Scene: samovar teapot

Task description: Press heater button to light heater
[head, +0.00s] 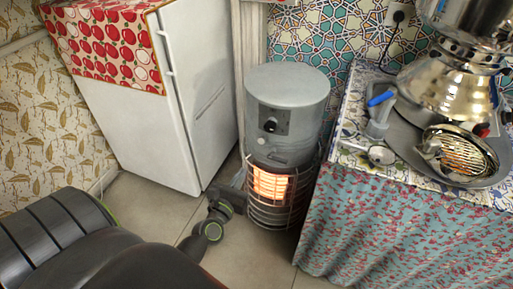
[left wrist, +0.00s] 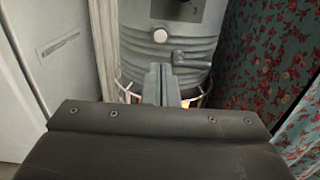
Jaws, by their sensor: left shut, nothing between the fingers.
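The heater is a grey cylinder (head: 287,92) standing on the floor. Its front has a dark panel with a black knob (head: 270,125). An orange glow (head: 269,186) shows behind the wire guard low on the heater. In the left wrist view, a round pale button (left wrist: 160,35) is on the heater's ribbed front (left wrist: 135,55), with a small grey lever (left wrist: 190,60) to its lower right. My left gripper (left wrist: 160,70) is shut and empty, its tips just below the button in that picture. I cannot tell whether they touch the heater. It also shows low beside the heater in the head view (head: 236,186).
A white fridge (head: 205,80) with an apple-patterned cloth stands left of the heater. A cloth-covered table (head: 385,225) on the right holds a samovar (head: 450,80) and a tray. Tiled floor (head: 150,205) is free in front of the fridge.

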